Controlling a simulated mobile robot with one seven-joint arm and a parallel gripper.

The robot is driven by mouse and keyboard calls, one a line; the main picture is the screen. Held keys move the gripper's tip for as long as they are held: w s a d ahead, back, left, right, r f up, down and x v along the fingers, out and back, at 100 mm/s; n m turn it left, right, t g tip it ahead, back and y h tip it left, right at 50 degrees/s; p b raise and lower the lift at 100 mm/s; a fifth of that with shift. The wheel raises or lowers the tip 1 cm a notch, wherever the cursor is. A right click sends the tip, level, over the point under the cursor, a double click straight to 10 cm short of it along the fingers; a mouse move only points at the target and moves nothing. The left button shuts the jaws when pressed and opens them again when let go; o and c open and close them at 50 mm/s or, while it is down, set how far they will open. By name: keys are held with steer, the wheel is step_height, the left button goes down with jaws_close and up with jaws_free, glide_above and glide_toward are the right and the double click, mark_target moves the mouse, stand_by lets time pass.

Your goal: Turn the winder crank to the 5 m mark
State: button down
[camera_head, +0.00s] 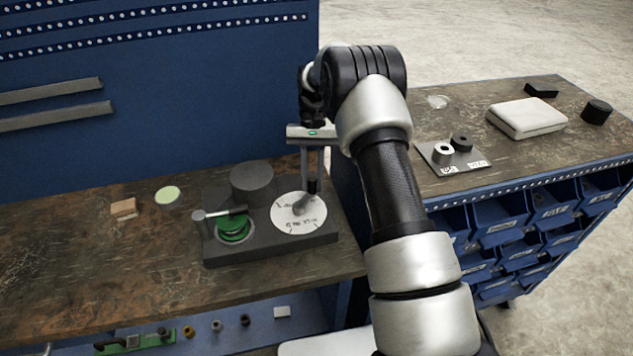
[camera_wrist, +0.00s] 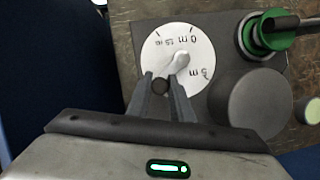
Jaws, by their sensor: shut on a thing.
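The winder is a dark grey block (camera_head: 240,252) on the workbench, with a white round dial (camera_head: 286,221) on its right end. The dial also shows in the wrist view (camera_wrist: 160,52), with a "0 m" label, a mark that seems to read "5 m", and smaller blurred print. A pale crank arm (camera_wrist: 179,61) lies over the dial. My gripper (camera_head: 312,182) reaches down from above and is shut on the crank's dark knob (camera_wrist: 160,86), at the dial's edge between my fingers. The fingers partly hide the dial's rim.
A green spool (camera_head: 233,228) with a dark bar over it and a grey cylinder (camera_head: 252,182) stand on the winder beside the dial. A wooden block (camera_head: 123,208) and a pale green disc (camera_head: 167,195) lie to the left. A blue panel (camera_head: 160,110) rises behind.

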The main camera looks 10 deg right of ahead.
steer(key=n, duration=0.1)
steer(key=w+a+n+h, duration=0.1)
steer(key=shift+a+n, duration=0.2)
steer(key=shift+n, duration=0.2)
steer(key=n, duration=0.1)
steer(key=a+n+h, duration=0.1)
steer(key=shift+w+a+n, duration=0.15)
steer(key=shift+w+n, duration=0.2)
steer(key=shift+n, duration=0.05)
steer(key=a+n+h, duration=0.1)
steer(key=n, duration=0.1)
steer(key=a+n, duration=0.1)
steer(key=n, duration=0.1)
steer(key=shift+w+a+t+h, duration=0.2)
steer(key=shift+t+h, duration=0.1)
steer(key=shift+h, duration=0.1)
steer(key=n, duration=0.1)
steer(key=a+n, duration=0.1)
steer(key=n, duration=0.1)
steer(key=a+n+t+h, duration=0.1)
steer(key=shift+s+a+n, duration=0.1)
steer(key=shift+s+n, duration=0.2)
steer(key=shift+s, duration=0.05)
steer(key=shift+s+a+n+t+h, duration=0.2)
steer(key=shift+a+n+t, duration=0.1)
steer(key=shift+n, duration=0.35)
steer(key=shift+s+a+n+t+h, duration=0.1)
steer(key=shift+s+a+n+t, duration=0.15)
steer(key=shift+n, duration=0.4)
